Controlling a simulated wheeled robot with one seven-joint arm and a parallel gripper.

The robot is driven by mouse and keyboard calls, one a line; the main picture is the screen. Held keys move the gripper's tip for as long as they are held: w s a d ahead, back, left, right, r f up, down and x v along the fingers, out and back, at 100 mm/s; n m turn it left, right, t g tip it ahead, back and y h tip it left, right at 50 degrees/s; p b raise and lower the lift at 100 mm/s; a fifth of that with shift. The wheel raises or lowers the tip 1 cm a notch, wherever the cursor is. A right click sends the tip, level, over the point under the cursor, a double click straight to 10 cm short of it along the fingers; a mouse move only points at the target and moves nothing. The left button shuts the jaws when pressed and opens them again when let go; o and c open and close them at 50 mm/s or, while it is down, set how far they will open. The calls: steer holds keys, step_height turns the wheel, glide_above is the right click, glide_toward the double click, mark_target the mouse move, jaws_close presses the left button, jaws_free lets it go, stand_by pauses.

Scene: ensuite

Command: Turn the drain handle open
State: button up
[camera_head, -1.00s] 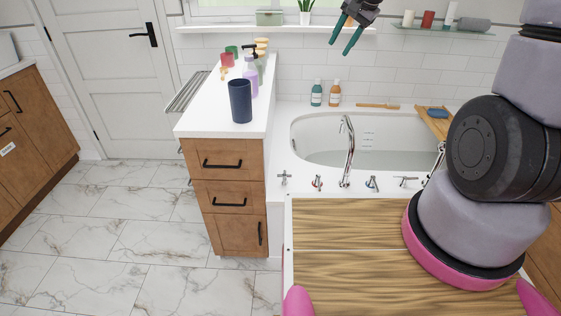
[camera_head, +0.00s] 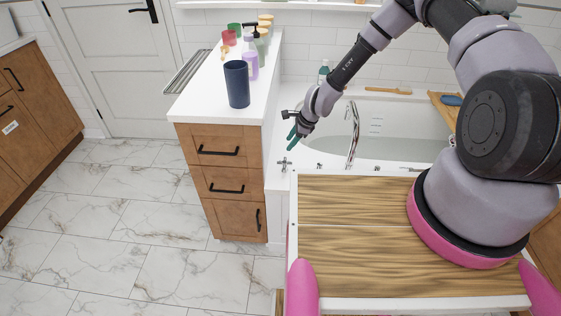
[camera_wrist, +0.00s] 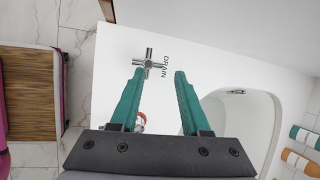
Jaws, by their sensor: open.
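The drain handle (camera_wrist: 149,63) is a silver cross-shaped handle on the white tub deck, with the word DRAIN printed beside it in the wrist view. In the head view the drain handle (camera_head: 284,163) stands at the deck's left end, by the cabinet. My gripper (camera_wrist: 158,73) has teal fingers, spread apart with nothing between them. The handle shows just beyond the fingertips, nearer the left finger; I cannot tell whether they touch. In the head view my gripper (camera_head: 291,142) is just above the handle, pointing down.
A white-topped wooden cabinet (camera_head: 221,185) stands left of the handle, with a dark blue cup (camera_head: 237,84) and several bottles on top. The tall faucet (camera_head: 353,135) and bathtub (camera_head: 400,122) are to the right. A red-marked tap (camera_wrist: 140,122) sits near the left finger.

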mark_target(279, 163)
steer(key=shift+m, duration=0.5)
steer(key=x, duration=0.4)
steer(key=s+x, duration=0.1)
steer(key=x, duration=0.4)
steer(key=s+x, duration=0.1)
steer(key=x, duration=0.3)
steer(key=shift+d+f, duration=0.2)
steer(key=shift+f, duration=0.5)
jaws_close()
